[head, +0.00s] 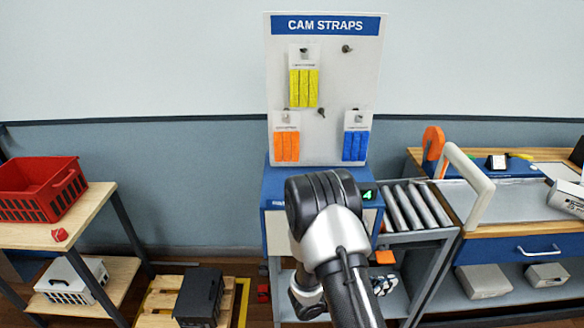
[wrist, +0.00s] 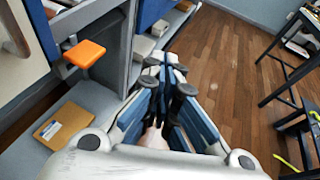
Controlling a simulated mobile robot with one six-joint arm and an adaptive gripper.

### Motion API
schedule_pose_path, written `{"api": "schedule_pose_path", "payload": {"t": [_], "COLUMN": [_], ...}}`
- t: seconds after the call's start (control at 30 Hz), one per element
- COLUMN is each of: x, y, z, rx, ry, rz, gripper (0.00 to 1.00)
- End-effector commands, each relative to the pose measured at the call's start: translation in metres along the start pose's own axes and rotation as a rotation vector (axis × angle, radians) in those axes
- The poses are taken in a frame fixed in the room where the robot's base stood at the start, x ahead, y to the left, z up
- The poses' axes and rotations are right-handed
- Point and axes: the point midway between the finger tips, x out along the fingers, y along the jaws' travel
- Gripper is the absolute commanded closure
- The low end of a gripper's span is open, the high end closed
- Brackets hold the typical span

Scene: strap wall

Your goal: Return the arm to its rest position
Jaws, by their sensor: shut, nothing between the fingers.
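My arm rises in the lower middle of the head view, folded at a dark elbow joint in front of the strap stand. My gripper (wrist: 165,75) points away from the wrist camera toward the wooden floor. Its blue-sided fingers are together with nothing between them. In the head view the gripper is mostly hidden behind my arm, and its state does not show there.
The CAM STRAPS board (head: 324,95) holds yellow (head: 304,88), orange (head: 287,147) and blue (head: 355,146) strap packs. A roller shelf (head: 415,207) and workbench (head: 520,232) stand right. A red crate (head: 40,190) sits on a left table. Wooden floor (wrist: 225,75) is open in the wrist view.

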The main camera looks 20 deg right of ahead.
Motion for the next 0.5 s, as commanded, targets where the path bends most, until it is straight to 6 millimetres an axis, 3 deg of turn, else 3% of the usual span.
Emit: {"api": "schedule_pose_path", "payload": {"t": [0.13,0.23,0.4,0.5], "x": [-0.005,-0.017,-0.053,-0.077], "y": [-0.002,-0.010,-0.042,-0.064], "z": [0.016,0.047,0.104,0.127], "rx": [0.051,0.157,0.424,0.586], "ry": [0.006,0.023,0.103,0.172], "rz": [-0.027,-0.088,-0.236,-0.320], "gripper": [1.00,1.00,1.00,1.00]}}
